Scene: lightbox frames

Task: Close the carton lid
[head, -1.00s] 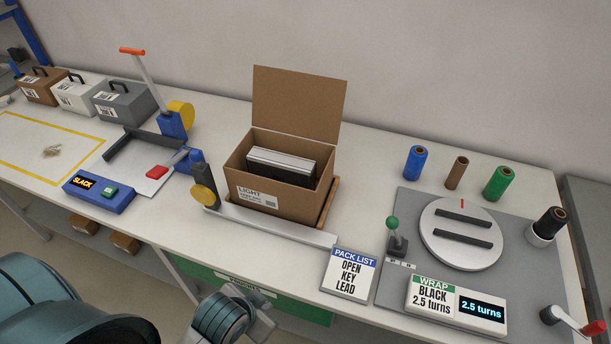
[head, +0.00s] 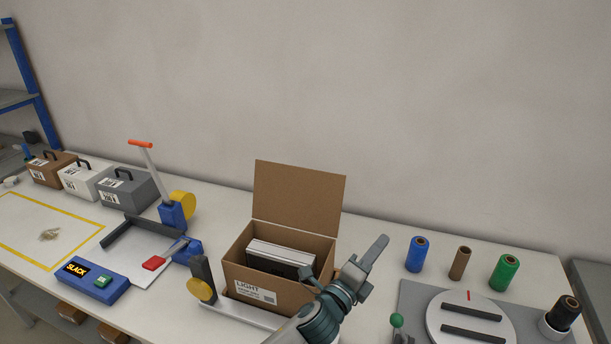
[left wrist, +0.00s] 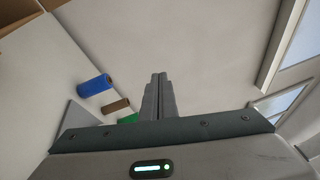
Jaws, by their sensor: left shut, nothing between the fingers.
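The open carton (head: 256,284) stands on the bench in the head view, with a grey and black item (head: 279,259) inside. Its brown lid (head: 299,199) stands upright from the back edge. My left gripper (head: 379,246) is shut and empty, its fingers pointing up and right, just right of the carton. My left arm hides part of the carton's front right corner. In the left wrist view the shut fingers (left wrist: 158,96) are seen, and a brown edge shows at the top left. My right gripper is in neither view.
Blue (head: 417,254), brown (head: 460,263) and green (head: 504,273) rolls stand right of the gripper. A turntable (head: 470,318) and a black roll (head: 562,314) are at right. A strapping tool (head: 174,212) stands left of the carton. Wall behind is clear.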

